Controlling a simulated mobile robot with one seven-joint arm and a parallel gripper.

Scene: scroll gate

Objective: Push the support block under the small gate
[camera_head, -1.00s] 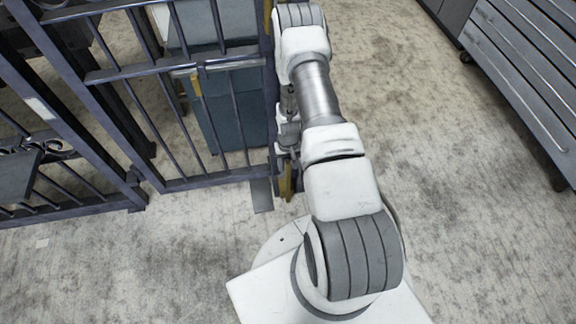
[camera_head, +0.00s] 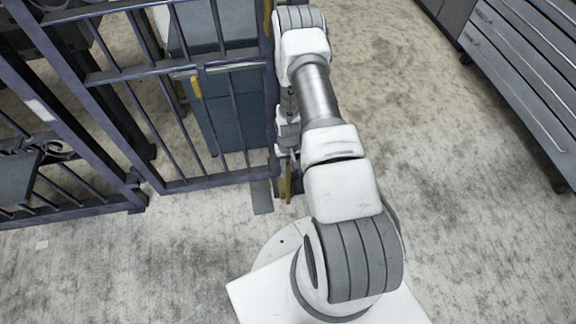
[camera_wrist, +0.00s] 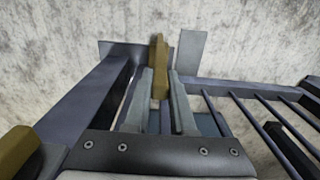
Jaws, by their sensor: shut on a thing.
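The small barred gate (camera_head: 222,182) stands at left of my arm in the head view, and its bars (camera_wrist: 250,90) show at right in the wrist view. A flat grey piece (camera_head: 262,198), possibly the support block, lies at the gate's lower right corner, partly beneath its bottom rail. It also shows in the wrist view (camera_wrist: 190,50), right of my fingertips and apart from them. My gripper (camera_wrist: 160,80) is shut on a yellow-brown piece (camera_wrist: 158,58) that sticks out beyond the fingers. That piece (camera_head: 289,186) shows low beside the gate in the head view; what it belongs to is hidden.
A dark blue-grey box (camera_head: 212,110) stands behind the gate bars. A heavier gate frame (camera_head: 70,100) is at left. A slatted grey bench or cabinet (camera_head: 530,80) is at the upper right. The floor between it and my arm is clear.

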